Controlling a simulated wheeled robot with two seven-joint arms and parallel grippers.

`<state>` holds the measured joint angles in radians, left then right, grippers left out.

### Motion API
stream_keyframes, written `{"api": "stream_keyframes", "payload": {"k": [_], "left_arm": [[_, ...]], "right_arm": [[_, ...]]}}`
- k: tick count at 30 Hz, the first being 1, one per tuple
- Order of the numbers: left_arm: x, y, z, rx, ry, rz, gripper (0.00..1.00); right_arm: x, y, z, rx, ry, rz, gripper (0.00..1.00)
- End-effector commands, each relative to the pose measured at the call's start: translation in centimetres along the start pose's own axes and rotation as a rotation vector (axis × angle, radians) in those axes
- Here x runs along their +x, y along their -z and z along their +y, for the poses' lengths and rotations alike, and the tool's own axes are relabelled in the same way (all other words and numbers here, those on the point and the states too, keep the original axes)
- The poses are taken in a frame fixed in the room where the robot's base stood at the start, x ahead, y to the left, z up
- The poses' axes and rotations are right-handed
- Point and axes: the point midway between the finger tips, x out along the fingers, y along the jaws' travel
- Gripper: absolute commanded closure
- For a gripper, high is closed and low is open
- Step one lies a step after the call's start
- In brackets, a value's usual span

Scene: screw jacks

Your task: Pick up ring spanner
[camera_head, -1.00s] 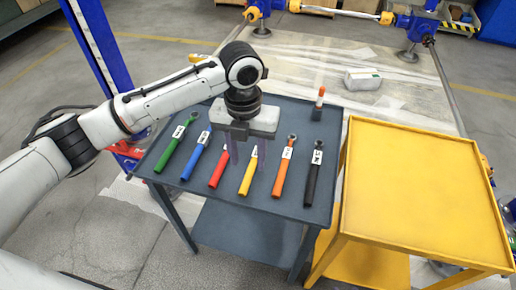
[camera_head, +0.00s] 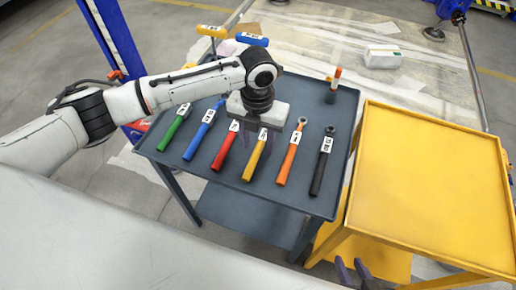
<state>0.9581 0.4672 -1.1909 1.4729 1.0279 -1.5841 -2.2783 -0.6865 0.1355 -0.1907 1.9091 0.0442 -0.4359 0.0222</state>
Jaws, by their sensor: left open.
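Several tools with coloured handles and white labels lie in a row on a dark grey cart (camera_head: 270,196): green (camera_head: 172,131), blue (camera_head: 199,138), red (camera_head: 223,151), yellow (camera_head: 252,163), orange (camera_head: 288,160) and black (camera_head: 320,170). The orange and black ones show ring-shaped heads at their far ends. I cannot read the labels or tell which one is the named ring spanner. My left gripper (camera_head: 258,137) is open and points down over the red and yellow tools, hiding their heads. My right gripper (camera_head: 353,272) shows only its dark fingertips at the bottom edge, beside the yellow cart.
A yellow cart (camera_head: 430,185) with a bare top stands right of the grey cart. An orange-and-white upright object (camera_head: 336,76) stands at the grey cart's back corner. Yellow (camera_head: 212,31) and blue (camera_head: 252,38) labelled pieces show behind my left arm. A white box (camera_head: 382,57) lies beyond.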

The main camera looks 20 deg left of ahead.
Motion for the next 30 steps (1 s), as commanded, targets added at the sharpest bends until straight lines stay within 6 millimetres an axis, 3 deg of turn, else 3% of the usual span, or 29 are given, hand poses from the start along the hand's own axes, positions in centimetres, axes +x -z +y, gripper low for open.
{"api": "stream_keyframes", "payload": {"k": [4, 11, 18, 30], "left_arm": [[1.15, -0.03, -0.04, 0.0, 0.0, -0.001, 0.59], [1.2, -0.04, -0.03, 0.001, 0.0, -0.002, 0.61], [1.17, -0.04, -0.02, 0.001, 0.0, -0.002, 1.0], [0.6, -0.15, -0.04, 0.001, 0.001, -0.005, 1.0]], "right_arm": [[0.04, 0.01, 0.02, 0.0, 0.0, 0.001, 0.69], [0.04, 0.03, 0.03, 0.0, 0.0, 0.001, 0.69], [0.04, 0.04, 0.03, 0.0, -0.001, 0.001, 0.69], [0.02, 0.07, 0.02, 0.0, 0.0, 0.001, 0.69]]}}
